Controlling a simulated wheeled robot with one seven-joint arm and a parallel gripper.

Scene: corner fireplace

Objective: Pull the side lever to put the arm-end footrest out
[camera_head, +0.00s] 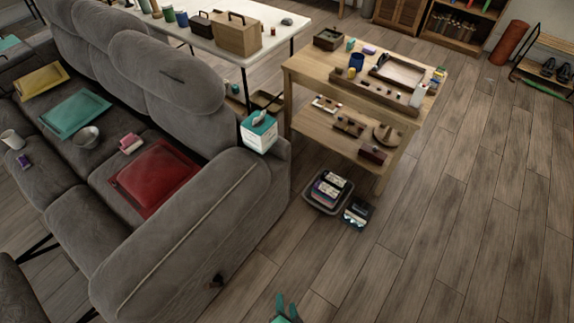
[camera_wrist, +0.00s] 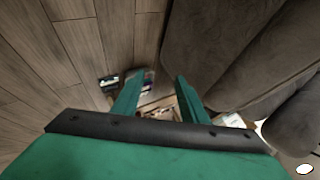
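A grey reclining sofa (camera_head: 190,225) fills the left of the head view, its near arm facing the open floor. A small dark side lever (camera_head: 216,281) sits low on the outer face of that arm. My gripper (camera_head: 285,303) is at the bottom edge of the head view, to the right of the lever and apart from it. In the wrist view my gripper (camera_wrist: 152,95) shows two teal fingers spread apart with nothing between them. The sofa (camera_wrist: 235,45) is at the right of the wrist view; I cannot make out the lever there. The footrest is not visible.
A wooden table (camera_head: 300,75) with a lower shelf stands beyond the sofa arm. A grey bin (camera_head: 328,193) of boxes and a dark box (camera_head: 356,214) sit on the floor by it. A tissue box (camera_head: 259,132) rests on the sofa arm. The floor at right is clear.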

